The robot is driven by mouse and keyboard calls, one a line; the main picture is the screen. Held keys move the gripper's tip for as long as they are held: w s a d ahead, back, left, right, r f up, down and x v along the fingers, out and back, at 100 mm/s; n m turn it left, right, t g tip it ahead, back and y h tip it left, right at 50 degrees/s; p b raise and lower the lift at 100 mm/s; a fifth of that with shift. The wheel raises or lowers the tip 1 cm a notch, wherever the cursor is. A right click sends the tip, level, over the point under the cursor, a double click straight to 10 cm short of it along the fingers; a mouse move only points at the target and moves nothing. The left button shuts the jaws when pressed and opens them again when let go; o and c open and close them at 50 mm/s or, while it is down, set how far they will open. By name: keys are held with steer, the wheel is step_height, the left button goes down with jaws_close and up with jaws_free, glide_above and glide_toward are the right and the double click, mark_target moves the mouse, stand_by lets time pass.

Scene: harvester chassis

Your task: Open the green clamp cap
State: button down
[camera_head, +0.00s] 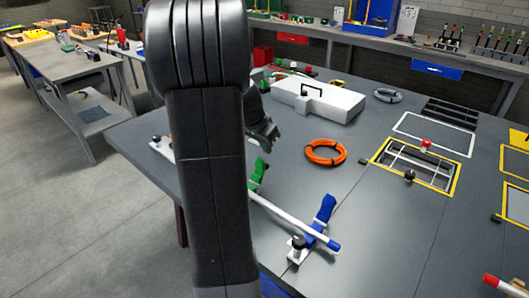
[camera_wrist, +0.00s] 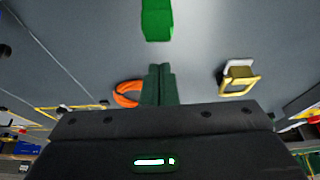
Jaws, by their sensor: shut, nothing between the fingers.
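The green clamp cap (camera_head: 257,173) shows beside my arm in the head view, with its lower left side hidden behind the arm. It also shows as a bright green block at the top of the wrist view (camera_wrist: 157,20). My gripper (camera_head: 270,135) is above and beyond it over the table in the head view. In the wrist view my gripper's fingers (camera_wrist: 158,70) are together and empty, with a clear gap between them and the green block. A white rod (camera_head: 285,221) with a blue end runs from near the green cap to the blue clamp (camera_head: 322,214).
An orange cable ring (camera_head: 325,152) lies on the grey table (camera_head: 330,260). A white box (camera_head: 325,103) with a dark handle stands behind it. A yellow-framed recess (camera_head: 415,166) is to the right. A yellow and white part (camera_wrist: 238,78) shows in the wrist view.

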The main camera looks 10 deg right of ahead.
steer(key=s+a+v, duration=0.1)
steer(key=v, duration=0.7)
steer(key=shift+s+f, duration=0.1)
steer(key=shift+s, duration=0.1)
steer(key=x, duration=0.9)
steer(key=shift+w+d, duration=0.45)
steer(key=shift+d, duration=0.05)
steer(key=shift+f+p, duration=0.1)
steer(key=shift+p, duration=0.25)
steer(key=shift+s+a, duration=0.15)
steer(key=shift+a, duration=0.2)
steer(key=shift+s+a, duration=0.35)
steer(key=shift+s, duration=0.15)
steer(key=shift+w, duration=0.1)
